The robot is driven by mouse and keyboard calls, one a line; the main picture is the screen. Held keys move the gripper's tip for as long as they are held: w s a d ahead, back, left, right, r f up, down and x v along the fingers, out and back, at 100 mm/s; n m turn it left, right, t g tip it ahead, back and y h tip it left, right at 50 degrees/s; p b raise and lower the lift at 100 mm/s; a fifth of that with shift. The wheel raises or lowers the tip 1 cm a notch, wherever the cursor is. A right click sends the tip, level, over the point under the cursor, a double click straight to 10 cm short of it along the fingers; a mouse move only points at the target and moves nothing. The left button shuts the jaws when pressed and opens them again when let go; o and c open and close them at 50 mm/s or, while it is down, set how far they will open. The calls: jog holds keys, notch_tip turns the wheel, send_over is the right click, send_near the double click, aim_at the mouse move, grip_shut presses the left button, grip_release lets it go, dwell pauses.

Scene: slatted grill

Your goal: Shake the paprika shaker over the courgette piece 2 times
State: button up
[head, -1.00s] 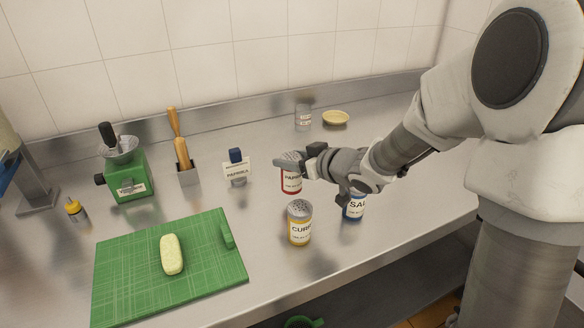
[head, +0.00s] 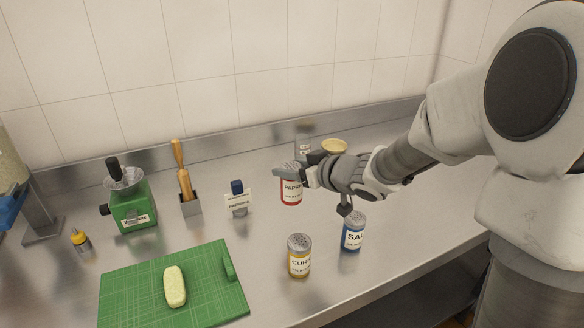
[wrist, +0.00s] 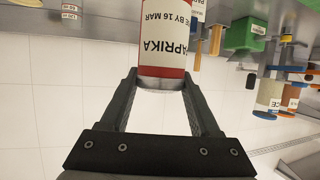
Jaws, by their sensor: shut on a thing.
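The paprika shaker (head: 291,191), with a red band and white label, is in my gripper (head: 290,172). It is upright in the head view and seems lifted a little above the counter. In the wrist view the shaker (wrist: 165,45) sits between the two fingers of my gripper (wrist: 163,85), its label reading upside down. The pale courgette piece (head: 175,286) lies on the green cutting board (head: 125,289), left of and nearer than my gripper.
A yellow curry shaker (head: 299,257) and a blue salt shaker (head: 353,232) stand in front of my gripper. Bare counter lies between the sign and the curry shaker.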

jog(key=shift+r+p, duration=2.7)
jog(key=shift+r, duration=0.05)
jog(key=shift+r+p, duration=0.15)
jog(key=shift+p, duration=0.25)
jog(key=shift+s+a, duration=0.2)
jog(key=shift+a, duration=0.1)
jog(key=s+a+f+n+g+y+b, duration=0.1)
jog(key=s+a+n+g+y, duration=0.15)
jog(key=s+a, duration=0.85)
jog(key=s+a+f+n+g+y+b, duration=0.1)
jog(key=s+a+f+n+g+y, duration=0.15)
jog(key=s+a, duration=0.75)
jog(key=w+a+f+m+g+y+p, duration=0.1)
jog(key=a+f+m+y+p, duration=0.1)
jog(key=m, duration=0.9)
jog(key=w+a+f+m+g+y+p, duration=0.2)
jog(key=f+m+y, duration=0.3)
jog(key=m, duration=0.5)
jog(key=shift+w+a+f+m+y, duration=0.2)
jog(key=shift+f+m+y, duration=0.15)
jog(key=shift+f, duration=0.2)
